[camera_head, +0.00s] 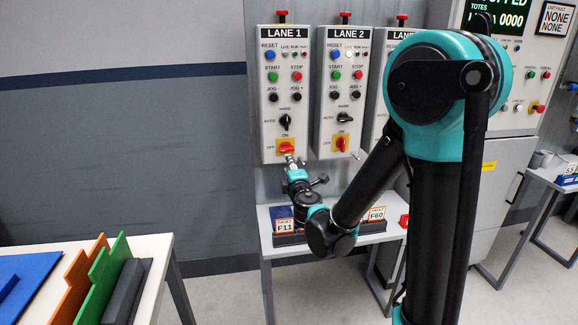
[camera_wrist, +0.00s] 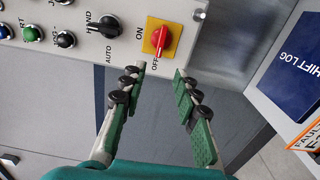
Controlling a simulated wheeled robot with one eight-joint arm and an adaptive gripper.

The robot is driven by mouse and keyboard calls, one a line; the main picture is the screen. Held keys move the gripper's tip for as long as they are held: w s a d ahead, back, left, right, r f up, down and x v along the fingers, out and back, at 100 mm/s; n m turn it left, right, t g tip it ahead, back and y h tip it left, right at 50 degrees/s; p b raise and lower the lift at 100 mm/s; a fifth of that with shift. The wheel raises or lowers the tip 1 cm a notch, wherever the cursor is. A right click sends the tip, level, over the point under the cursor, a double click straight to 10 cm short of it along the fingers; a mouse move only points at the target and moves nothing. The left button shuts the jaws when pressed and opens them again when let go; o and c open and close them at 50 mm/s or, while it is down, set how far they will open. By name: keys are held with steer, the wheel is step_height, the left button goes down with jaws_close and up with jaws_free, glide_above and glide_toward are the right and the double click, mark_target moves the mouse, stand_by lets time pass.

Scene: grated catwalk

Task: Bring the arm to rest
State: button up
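My arm, black and teal, reaches forward from the right side of the head view, with the elbow high and the wrist low. My gripper (camera_head: 294,161) is just below and in front of the red rotary switch (camera_head: 286,147) on the LANE 1 panel (camera_head: 270,125). In the wrist view my gripper (camera_wrist: 161,71) has its two green-padded fingers apart with nothing between them. The red switch (camera_wrist: 163,40) on its yellow plate lies just beyond the fingertips, apart from them as far as I can tell.
The LANE 2 panel (camera_head: 341,110) stands to the right of LANE 1. Below is a small table (camera_head: 265,245) with fault cards (camera_head: 284,222) and a dark blue shift log (camera_wrist: 297,79). At lower left, another table (camera_head: 160,262) holds coloured boards. The grey wall at left is clear.

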steer(key=d+f+m+g+h, duration=0.15)
steer(key=d+m+h, duration=0.45)
steer(key=d, duration=0.7)
steer(key=s+d+f+m+g+h, duration=0.1)
steer(key=s+d+f+m+g, duration=0.1)
steer(key=s+d+f+m, duration=0.35)
steer(key=s+d+f+m+g+h, duration=0.2)
steer(key=s+d+m+g, duration=0.1)
steer(key=d, duration=0.5)
steer(key=s+f+m+g+y, duration=0.2)
steer(key=s+f, duration=0.3)
steer(key=s, duration=0.3)
steer(key=s+f+m+g+y, duration=0.2)
steer(key=s+f+m+g, duration=0.2)
steer(key=s, duration=0.5)
steer(key=shift+s+d+f+m+g, duration=0.35)
steer(key=shift+f+m, duration=0.1)
steer(key=shift+f, duration=0.15)
